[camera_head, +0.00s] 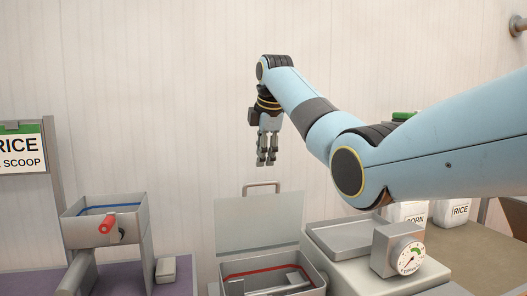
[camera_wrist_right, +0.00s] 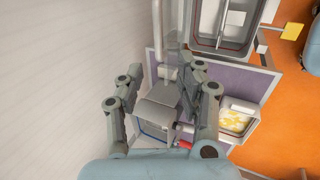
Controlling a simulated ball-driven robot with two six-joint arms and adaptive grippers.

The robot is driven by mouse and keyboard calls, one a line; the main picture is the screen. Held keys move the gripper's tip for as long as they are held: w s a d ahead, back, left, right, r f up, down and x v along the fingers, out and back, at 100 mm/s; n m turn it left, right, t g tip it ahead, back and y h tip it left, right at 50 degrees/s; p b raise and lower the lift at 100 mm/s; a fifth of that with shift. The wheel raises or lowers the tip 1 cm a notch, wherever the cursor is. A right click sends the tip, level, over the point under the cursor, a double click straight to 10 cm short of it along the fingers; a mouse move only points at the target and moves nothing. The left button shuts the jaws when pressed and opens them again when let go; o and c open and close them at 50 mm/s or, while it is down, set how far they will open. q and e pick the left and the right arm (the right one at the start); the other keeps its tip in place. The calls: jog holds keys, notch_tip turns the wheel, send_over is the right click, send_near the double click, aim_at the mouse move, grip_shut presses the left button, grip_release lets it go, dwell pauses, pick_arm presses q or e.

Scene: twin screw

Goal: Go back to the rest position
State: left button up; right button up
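My right gripper (camera_head: 266,163) hangs in the air in front of the back wall, fingers pointing down, above the open metal bin. In the right wrist view its two fingers (camera_wrist_right: 158,78) stand apart with nothing between them, so it is open and empty. My left gripper is not seen in either view.
A grey hopper (camera_head: 78,232) with a red handle (camera_head: 107,223) stands at left. A red-rimmed bin (camera_head: 230,268) has its lid (camera_head: 258,230) raised. A dial scale (camera_head: 395,248) stands at right, before white bags (camera_head: 450,212). A RICE SCOOP sign (camera_head: 20,150) is at left.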

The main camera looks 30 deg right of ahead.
jog(key=shift+s+r, duration=0.1)
jog(key=shift+r, duration=0.2)
